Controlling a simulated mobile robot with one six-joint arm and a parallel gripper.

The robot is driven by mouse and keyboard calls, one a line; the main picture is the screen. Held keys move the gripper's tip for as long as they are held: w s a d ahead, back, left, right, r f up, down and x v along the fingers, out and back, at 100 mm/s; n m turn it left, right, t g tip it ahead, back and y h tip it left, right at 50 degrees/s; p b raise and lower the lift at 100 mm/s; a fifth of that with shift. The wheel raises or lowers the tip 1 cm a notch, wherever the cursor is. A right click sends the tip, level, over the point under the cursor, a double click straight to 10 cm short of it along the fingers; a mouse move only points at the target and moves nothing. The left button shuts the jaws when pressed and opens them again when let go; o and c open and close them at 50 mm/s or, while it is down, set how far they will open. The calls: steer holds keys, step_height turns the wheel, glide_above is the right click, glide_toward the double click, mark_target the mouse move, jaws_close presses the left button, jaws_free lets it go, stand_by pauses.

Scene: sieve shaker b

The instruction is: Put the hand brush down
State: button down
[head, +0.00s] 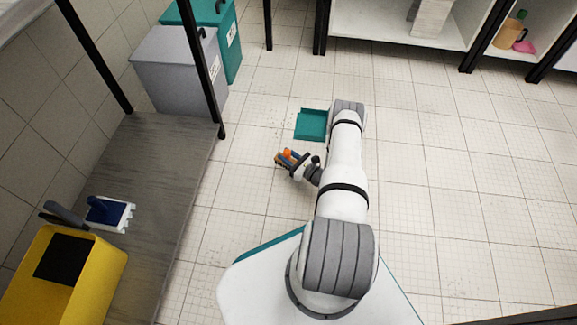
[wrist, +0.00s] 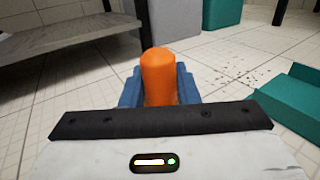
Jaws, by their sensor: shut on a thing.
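The hand brush (head: 286,153) shows its orange handle in my gripper (head: 292,158), left of my arm in the head view. In the wrist view the rounded orange end of the hand brush (wrist: 158,75) stands between the two blue fingers of my gripper (wrist: 159,88), which are shut on it. The brush's bristles are hidden in the wrist view. I cannot tell its exact height above the floor. A teal dustpan (head: 311,125) lies on the tiles just beyond my gripper; part of it shows at the right of the wrist view (wrist: 292,98).
Dark specks (wrist: 238,74) lie on the floor near the dustpan. A grey bench (head: 165,180) at the left holds a yellow bin (head: 105,262) and a blue-and-white item (head: 110,212). Grey (head: 185,75) and teal (head: 222,38) bins stand behind. The floor at right is clear.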

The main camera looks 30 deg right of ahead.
step_height(320, 180, down, 4)
steer(key=shift+f+b, duration=0.2)
steer(key=shift+b, duration=0.85)
steer(key=shift+r, duration=0.15)
steer(key=c, duration=1.1)
jaws_free()
